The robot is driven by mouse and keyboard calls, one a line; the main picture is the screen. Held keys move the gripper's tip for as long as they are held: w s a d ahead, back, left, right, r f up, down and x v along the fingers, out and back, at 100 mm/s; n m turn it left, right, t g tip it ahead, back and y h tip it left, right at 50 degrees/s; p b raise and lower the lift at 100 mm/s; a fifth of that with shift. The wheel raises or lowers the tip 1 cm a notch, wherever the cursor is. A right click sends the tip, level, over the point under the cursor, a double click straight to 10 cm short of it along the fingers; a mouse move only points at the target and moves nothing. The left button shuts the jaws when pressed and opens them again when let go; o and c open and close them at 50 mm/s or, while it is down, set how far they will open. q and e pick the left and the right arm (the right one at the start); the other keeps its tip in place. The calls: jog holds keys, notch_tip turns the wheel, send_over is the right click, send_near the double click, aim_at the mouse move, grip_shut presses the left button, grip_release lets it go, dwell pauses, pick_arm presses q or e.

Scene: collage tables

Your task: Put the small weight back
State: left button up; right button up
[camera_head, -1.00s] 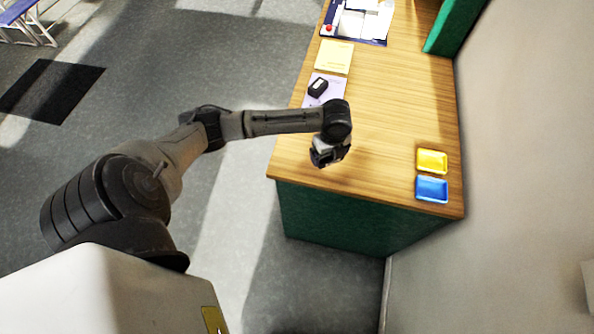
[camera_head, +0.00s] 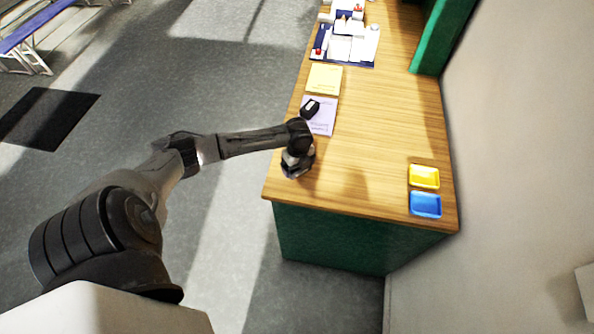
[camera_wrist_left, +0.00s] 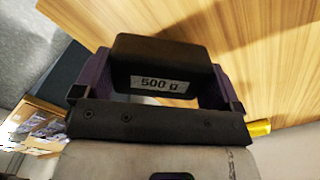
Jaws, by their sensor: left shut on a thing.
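My left gripper (camera_head: 297,170) is above the near left part of the wooden table (camera_head: 375,130). In the left wrist view it is shut on a black weight (camera_wrist_left: 160,60) marked "500 g", with a finger on each side. The weight's lower part is hidden; the table's wood grain shows behind it. Another small black block (camera_head: 310,107) with a pale face stands on a lilac sheet (camera_head: 322,120), just beyond my left gripper. I cannot read any mark on it. My right gripper is in no view.
A yellow sheet (camera_head: 324,77) lies beyond the lilac one, then a dark blue board with white papers (camera_head: 347,47). A yellow tray (camera_head: 424,176) and a blue tray (camera_head: 426,204) lie at the near right. A green panel (camera_head: 438,40) borders the far right. The table's middle is clear.

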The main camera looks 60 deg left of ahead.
aim_at(297, 171)
pick_arm(q)
jog(key=shift+a+f, duration=0.2)
jog(key=shift+f, duration=1.9)
jog(key=shift+f, duration=0.1)
jog(key=o, duration=1)
jog(key=shift+c, duration=0.2)
